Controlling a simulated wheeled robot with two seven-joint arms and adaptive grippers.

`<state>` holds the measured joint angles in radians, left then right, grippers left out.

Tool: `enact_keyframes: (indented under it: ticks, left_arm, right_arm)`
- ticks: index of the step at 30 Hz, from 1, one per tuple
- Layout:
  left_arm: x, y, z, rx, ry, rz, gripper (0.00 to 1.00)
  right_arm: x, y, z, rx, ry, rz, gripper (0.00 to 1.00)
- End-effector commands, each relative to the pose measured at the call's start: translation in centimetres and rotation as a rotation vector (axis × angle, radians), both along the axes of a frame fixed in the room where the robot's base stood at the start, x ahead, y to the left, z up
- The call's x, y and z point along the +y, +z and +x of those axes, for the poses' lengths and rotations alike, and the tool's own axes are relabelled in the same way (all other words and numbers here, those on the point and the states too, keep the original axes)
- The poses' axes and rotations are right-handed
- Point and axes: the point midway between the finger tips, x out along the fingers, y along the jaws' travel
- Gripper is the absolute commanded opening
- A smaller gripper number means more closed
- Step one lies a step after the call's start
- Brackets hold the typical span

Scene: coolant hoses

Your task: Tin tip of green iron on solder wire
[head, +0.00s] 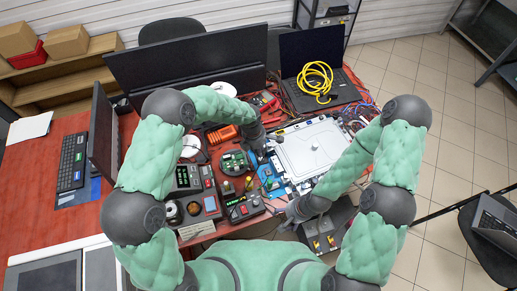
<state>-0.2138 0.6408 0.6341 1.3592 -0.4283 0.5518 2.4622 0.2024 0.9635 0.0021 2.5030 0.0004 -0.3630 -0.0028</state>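My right gripper (290,212) is low over the front edge of the bench, right of a small dark station. My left gripper (260,145) is near the left edge of a white panel, beside a round green circuit board (234,161). Both grippers are too small to show whether their fingers are open or hold anything. Dark stations with green displays stand at the front left (187,178) and front middle (240,209). I cannot make out the green iron or the solder wire for certain; small tools lie on a blue area (268,178) between the grippers.
The white panel (310,148) fills the right of the red bench (60,226). A laptop (310,55) with a coiled yellow cable (314,82), monitors (190,66) and an orange tool (222,134) crowd the back.

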Motion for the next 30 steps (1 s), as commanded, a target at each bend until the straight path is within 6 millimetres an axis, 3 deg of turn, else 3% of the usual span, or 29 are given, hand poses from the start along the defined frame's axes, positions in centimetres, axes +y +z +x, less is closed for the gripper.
enact_keyframes:
  ticks: [11,30]
  left_arm:
    - [0.0,0.3,0.0,0.001,0.000,0.000,0.00]
    - [0.0,5.7,0.0,-0.001,-0.001,-0.001,0.00]
  right_arm:
    - [0.0,0.1,-0.2,0.005,0.001,0.001,0.75]
    - [0.0,2.6,-0.1,0.001,0.000,0.000,0.75]
